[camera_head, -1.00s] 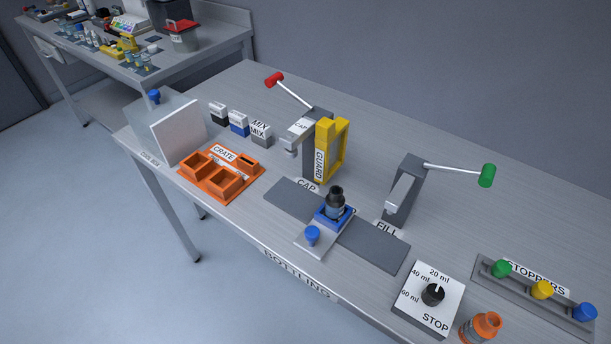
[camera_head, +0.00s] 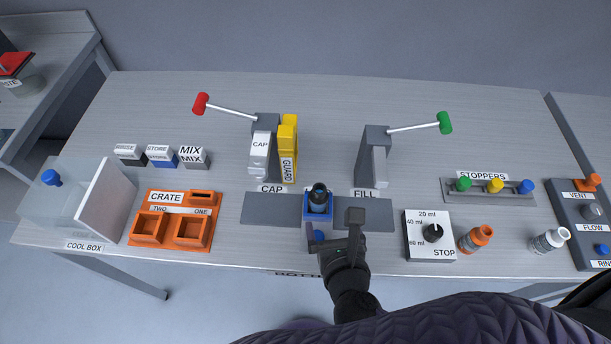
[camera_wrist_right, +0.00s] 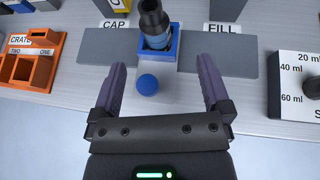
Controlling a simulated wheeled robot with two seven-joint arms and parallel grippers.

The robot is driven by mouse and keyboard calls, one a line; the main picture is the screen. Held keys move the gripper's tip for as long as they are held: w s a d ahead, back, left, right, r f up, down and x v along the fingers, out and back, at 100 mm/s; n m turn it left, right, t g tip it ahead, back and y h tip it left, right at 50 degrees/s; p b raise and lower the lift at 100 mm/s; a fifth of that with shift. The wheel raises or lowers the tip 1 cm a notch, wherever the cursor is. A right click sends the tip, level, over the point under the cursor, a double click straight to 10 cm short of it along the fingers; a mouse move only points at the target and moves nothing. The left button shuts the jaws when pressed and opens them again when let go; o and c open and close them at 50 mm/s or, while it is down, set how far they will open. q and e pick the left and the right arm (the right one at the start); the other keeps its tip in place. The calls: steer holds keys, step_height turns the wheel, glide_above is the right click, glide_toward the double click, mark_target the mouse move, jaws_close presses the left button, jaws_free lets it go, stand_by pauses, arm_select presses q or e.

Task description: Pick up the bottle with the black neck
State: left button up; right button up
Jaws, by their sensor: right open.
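The bottle with the black neck (camera_head: 319,193) stands upright in a blue holder (camera_head: 317,213) on the grey track between the CAP and FILL stations. In the right wrist view the bottle (camera_wrist_right: 153,20) shows its black neck and blue-grey body, ahead of the fingers. A blue knob (camera_wrist_right: 147,84) on the holder's slide lies between bottle and gripper. My right gripper (camera_head: 338,228) is open and empty, on the near side of the bottle and slightly right of it. Its two fingers (camera_wrist_right: 163,75) are spread wide in the wrist view. My left gripper is not in view.
The yellow guard (camera_head: 288,140) and CAP press stand behind left, the FILL lever post (camera_head: 375,160) behind right. The dial box (camera_head: 430,236) and an orange-capped bottle (camera_head: 476,238) stand to the right. The orange crate (camera_head: 174,222) is left.

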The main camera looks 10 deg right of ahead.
mark_target(320, 199)
steer(key=b+x, duration=0.1)
steer(key=x, duration=0.2)
steer(key=b+x, duration=0.1)
steer(key=x, duration=0.6)
steer(key=shift+w+a+r+b, duration=0.2)
steer(key=shift+a+r+b, duration=0.15)
steer(key=shift+r+b, duration=0.05)
steer(key=c, duration=1.2)
steer(key=shift+r, duration=0.1)
jaws_close()
